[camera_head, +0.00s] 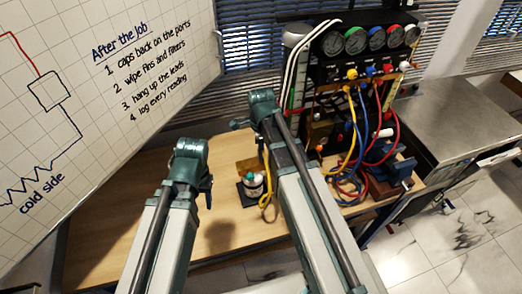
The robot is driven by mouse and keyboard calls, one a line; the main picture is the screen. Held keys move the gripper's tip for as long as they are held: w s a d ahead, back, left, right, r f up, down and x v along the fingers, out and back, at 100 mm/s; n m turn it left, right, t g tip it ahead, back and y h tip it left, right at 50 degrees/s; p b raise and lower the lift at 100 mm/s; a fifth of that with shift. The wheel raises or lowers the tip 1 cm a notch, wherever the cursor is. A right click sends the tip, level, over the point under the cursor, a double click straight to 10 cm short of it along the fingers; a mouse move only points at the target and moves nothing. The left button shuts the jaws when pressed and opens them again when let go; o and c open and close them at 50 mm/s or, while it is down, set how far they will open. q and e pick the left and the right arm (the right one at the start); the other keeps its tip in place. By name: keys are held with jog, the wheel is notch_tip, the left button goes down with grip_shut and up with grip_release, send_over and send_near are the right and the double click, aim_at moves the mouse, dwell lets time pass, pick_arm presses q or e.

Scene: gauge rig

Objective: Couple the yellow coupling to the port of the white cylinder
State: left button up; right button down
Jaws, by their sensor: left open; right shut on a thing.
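The white cylinder (253,187) is small, has a teal top and stands on a dark base on the wooden bench. My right gripper (240,124) is above and behind it in the picture, shut, partly covered by my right arm. The yellow coupling itself is too small or hidden to make out. Its yellow hose (265,195) hangs in a loop between the cylinder and my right arm. My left gripper (208,190) is open and empty, left of the cylinder and apart from it. The cylinder's port cannot be made out.
A gauge rig (352,62) with coloured dials stands at the back right, with yellow, blue and red hoses (350,165) hanging. A blue vise-like fixture (393,168) sits at the bench's right end. A whiteboard (110,110) borders the left. The bench (110,225) is bare at left.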

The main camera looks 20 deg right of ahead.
jog(key=shift+f+b, duration=0.45)
jog(key=shift+f, duration=0.05)
jog(key=shift+f, duration=0.2)
dwell(0.5)
jog(key=shift+c, duration=1.3)
grip_release()
jog(key=shift+r, duration=0.1)
notch_tip(320, 180, up, 14)
jog(key=p, duration=1.3)
jog(key=shift+p, duration=0.3)
jog(key=shift+f, duration=0.25)
